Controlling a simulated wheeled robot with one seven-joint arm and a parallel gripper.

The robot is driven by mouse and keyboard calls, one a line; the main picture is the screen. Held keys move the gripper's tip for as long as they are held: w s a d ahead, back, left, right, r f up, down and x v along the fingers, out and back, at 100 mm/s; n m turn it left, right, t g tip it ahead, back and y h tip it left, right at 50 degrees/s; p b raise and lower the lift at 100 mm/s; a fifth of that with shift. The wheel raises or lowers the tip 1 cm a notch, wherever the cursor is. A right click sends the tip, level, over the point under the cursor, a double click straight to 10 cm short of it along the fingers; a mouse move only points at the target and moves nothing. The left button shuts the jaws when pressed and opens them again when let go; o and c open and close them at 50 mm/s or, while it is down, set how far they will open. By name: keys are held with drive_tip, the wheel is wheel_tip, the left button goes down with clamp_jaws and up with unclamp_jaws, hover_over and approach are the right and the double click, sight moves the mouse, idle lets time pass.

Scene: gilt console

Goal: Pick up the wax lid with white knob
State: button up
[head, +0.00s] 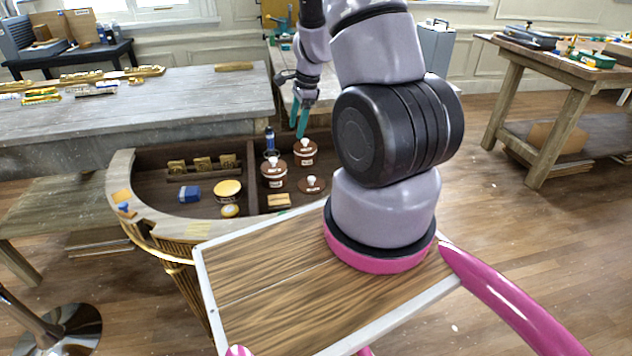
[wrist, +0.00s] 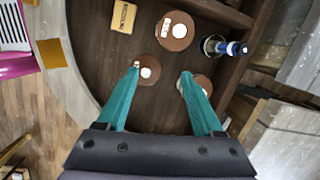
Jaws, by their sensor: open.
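A flat brown round lid with a white knob (head: 313,185) lies alone on the floor of the dark compartment; it also shows in the wrist view (wrist: 147,75), with a small pale label beside the knob. Two brown jars, a left one (head: 273,179) and a farther one (head: 305,157), stand close by, each topped with a white knob and carrying a label. The labels are too small to read surely. My gripper (head: 298,132) is open and empty above the jars. In the wrist view its teal fingers (wrist: 160,73) lie over the loose lid and the farther jar, which is partly hidden.
A blue-capped bottle (head: 270,142) stands behind the left jar. A yellow block (head: 279,201) lies left of the loose lid. A divider (head: 251,178) separates them from a blue box (head: 189,194) and round tins (head: 228,190). The compartment's wooden walls surround the jars.

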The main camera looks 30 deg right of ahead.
drive_tip(key=m+g, duration=0.1)
drive_tip(key=m, duration=0.1)
approach(311, 178)
drive_tip(key=f, duration=0.1)
drive_tip(key=a+f, duration=0.1)
drive_tip(key=shift+w+f+h, duration=0.15)
drive_tip(key=shift+f+h, duration=0.1)
drive_tip(key=shift+h, duration=0.15)
drive_tip(key=shift+a+f, duration=0.15)
drive_tip(key=shift+f, duration=1.35)
drive_tip(key=shift+a+f, duration=0.1)
drive_tip(key=shift+f, duration=1.35)
clamp_jaws()
